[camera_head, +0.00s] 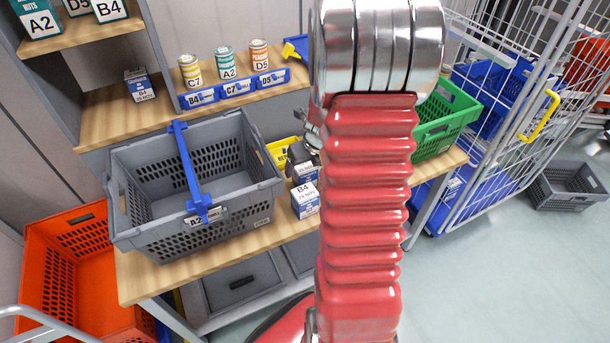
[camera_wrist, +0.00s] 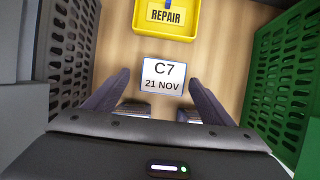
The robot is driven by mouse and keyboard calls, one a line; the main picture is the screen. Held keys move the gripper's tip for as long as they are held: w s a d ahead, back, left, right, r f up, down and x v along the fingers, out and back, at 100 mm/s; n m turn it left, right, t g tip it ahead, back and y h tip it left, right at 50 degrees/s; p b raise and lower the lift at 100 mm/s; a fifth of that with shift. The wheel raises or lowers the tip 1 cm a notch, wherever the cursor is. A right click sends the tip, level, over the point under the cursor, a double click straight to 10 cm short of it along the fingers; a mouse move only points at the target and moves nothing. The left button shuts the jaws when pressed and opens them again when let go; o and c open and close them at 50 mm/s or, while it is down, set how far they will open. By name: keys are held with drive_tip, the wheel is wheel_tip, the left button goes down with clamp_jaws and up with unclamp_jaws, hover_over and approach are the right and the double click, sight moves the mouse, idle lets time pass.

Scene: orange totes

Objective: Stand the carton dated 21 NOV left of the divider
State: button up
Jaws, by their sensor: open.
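The carton dated 21 NOV (camera_wrist: 163,77) has a white top marked C7 and stands on the wooden bench. My gripper (camera_wrist: 159,79) is open above it, one finger on each side of the carton in the wrist view. In the head view my gripper is largely hidden behind my red arm, and the carton's label cannot be read there. The visible floor on both sides of the divider looks empty.
A carton marked B4 (camera_head: 306,200) stands right of the grey tote. A yellow REPAIR bin (camera_wrist: 165,31) lies beyond the 21 NOV carton. A green crate (camera_wrist: 290,85) is on the right. Another B4 carton (camera_head: 140,86) and several cans are on the back shelf.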

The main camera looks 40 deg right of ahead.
drive_tip(key=shift+x, duration=2.15)
drive_tip(key=shift+s+d, duration=0.15)
drive_tip(key=shift+d, duration=0.05)
drive_tip(key=shift+c, duration=0.7)
drive_tip(key=c, duration=1.3)
drive_tip(key=shift+r, duration=0.1)
wheel_tip(320, 180, up, 10)
drive_tip(key=shift+f, duration=0.1)
